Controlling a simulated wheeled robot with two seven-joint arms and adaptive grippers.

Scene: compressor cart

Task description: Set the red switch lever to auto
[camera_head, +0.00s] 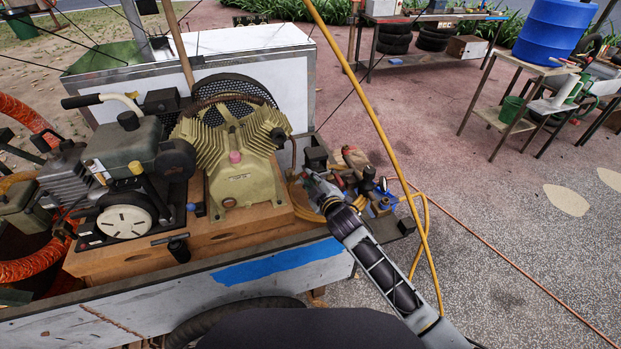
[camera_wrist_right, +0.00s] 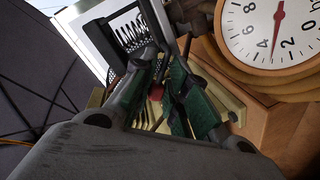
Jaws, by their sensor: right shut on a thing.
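My right gripper (camera_head: 314,186) reaches in from the lower right to the fittings at the right end of the cart, just below a black switch box (camera_head: 316,158). In the right wrist view its green-padded fingers (camera_wrist_right: 168,85) are closed together. A small red piece, seemingly the red switch lever (camera_wrist_right: 156,92), shows between them. Most of the lever is hidden by the fingers, and its position cannot be read. My left gripper is in neither view.
A tan compressor (camera_head: 236,160) and an engine (camera_head: 130,150) stand on the wooden cart deck. A white gauge (camera_wrist_right: 275,30) is close beside the gripper in the right wrist view. A yellow hose (camera_head: 365,105) crosses near my right arm. Open paving lies to the right.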

